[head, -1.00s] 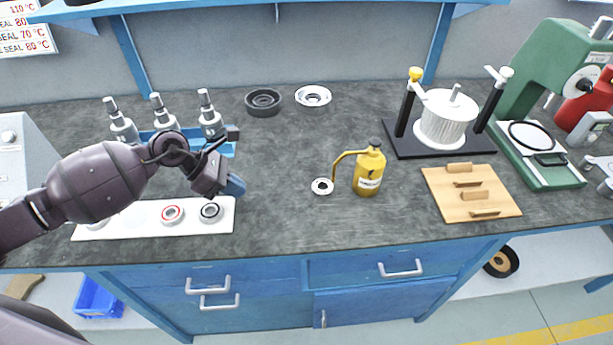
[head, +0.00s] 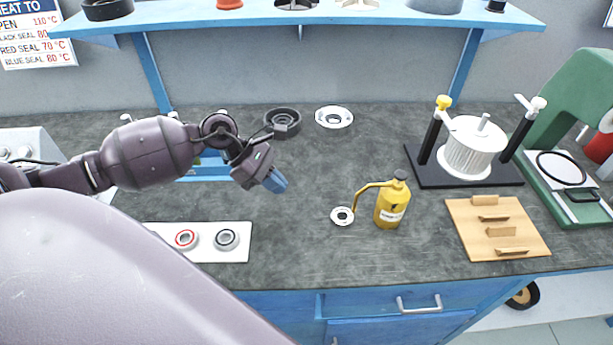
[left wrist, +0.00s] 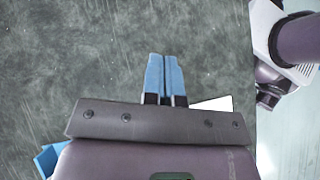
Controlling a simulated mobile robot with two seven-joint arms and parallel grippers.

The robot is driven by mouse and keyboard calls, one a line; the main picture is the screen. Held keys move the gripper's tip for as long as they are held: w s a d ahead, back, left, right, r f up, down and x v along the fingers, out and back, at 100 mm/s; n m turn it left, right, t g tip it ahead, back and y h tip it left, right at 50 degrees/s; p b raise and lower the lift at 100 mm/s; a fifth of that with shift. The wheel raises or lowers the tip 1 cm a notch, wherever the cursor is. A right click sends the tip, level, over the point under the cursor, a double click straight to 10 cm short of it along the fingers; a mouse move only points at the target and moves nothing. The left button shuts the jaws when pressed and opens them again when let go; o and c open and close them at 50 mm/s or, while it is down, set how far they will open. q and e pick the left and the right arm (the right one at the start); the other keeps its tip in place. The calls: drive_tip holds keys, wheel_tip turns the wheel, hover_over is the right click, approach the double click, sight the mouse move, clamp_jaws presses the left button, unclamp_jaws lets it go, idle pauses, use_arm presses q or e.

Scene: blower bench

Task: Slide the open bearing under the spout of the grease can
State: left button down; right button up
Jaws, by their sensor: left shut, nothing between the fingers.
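The yellow grease can (head: 391,204) stands upright mid-bench, its thin spout (head: 366,188) reaching left. A small white ring with a dark centre (head: 342,216) lies under the spout tip; I cannot tell for sure whether it is the open bearing. A white strip (head: 205,249) at left bears a red-ringed bearing (head: 186,239) and a dark-ringed bearing (head: 226,239); my arm hides its left part. My left gripper (head: 276,183) is shut and empty above the bench, left of the can. Its blue fingers (left wrist: 164,75) are together in the left wrist view. My right gripper is not seen.
A dark round dish (head: 283,122) and a white dish (head: 334,118) lie at the back. A wooden board (head: 470,243), a black stand with a white drum (head: 472,148) and a green press (head: 580,110) stand right. Bench between left gripper and can is clear.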

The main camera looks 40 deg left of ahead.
sight(337, 220)
use_arm(q)
drive_tip(key=x, duration=0.8)
drive_tip(key=shift+w+d+f, duration=0.1)
drive_tip(key=shift+d+f, duration=0.15)
drive_tip(key=shift+f, duration=0.05)
drive_tip(key=d, duration=0.1)
drive_tip(key=w+d, duration=0.1)
drive_tip(key=d, duration=0.1)
drive_tip(key=shift+f, duration=0.15)
drive_tip(key=shift+w+d, duration=0.2)
drive_tip(key=shift+d, duration=0.35)
drive_tip(key=shift+w+d, duration=0.3)
drive_tip(key=shift+d, duration=0.65)
drive_tip(key=shift+a+f, duration=0.1)
